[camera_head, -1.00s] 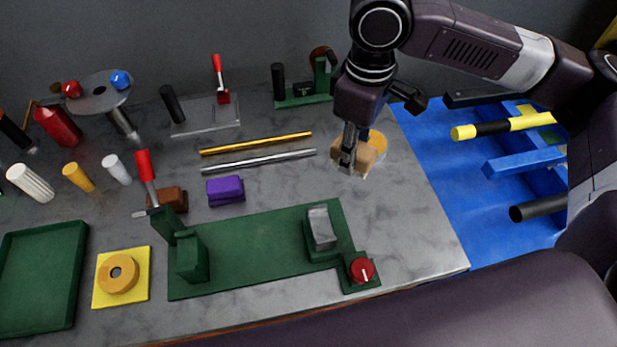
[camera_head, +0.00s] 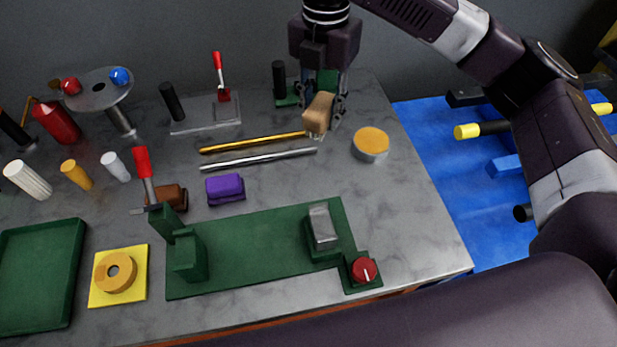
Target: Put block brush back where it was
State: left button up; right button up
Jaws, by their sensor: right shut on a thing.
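The block brush (camera_head: 319,113) is a tan wooden block with pale bristles pointing down. My right gripper (camera_head: 324,108) is shut on it and holds it near the right end of the gold rod (camera_head: 252,142). I cannot tell exactly how high it is above the table. The gripper's fingers partly cover the brush. My left gripper is not in view.
A round tin with an orange top (camera_head: 371,144) stands right of the brush. A silver rod (camera_head: 258,159) lies before the gold one. A green fixture (camera_head: 255,247) with a red knob (camera_head: 363,269) fills the front. A purple block (camera_head: 225,189) lies mid-table.

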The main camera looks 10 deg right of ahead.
jog(key=f+n, duration=0.2)
jog(key=f, duration=0.3)
jog(key=w+a+f+n, duration=0.1)
jog(key=f+n, duration=0.2)
jog(key=f, duration=0.2)
jog(key=a+f+n+p, duration=0.1)
jog(key=f+n, duration=0.1)
jog(key=f, duration=0.3)
jog(key=shift+w+f+n, duration=0.1)
jog(key=shift+w+n, duration=0.2)
notch_tip(320, 180, down, 3)
jog(key=shift+f+p, duration=0.15)
jog(key=shift+p, duration=0.3)
jog(key=shift+f, duration=0.35)
jog(key=shift+f, duration=0.15)
jog(key=o, duration=1)
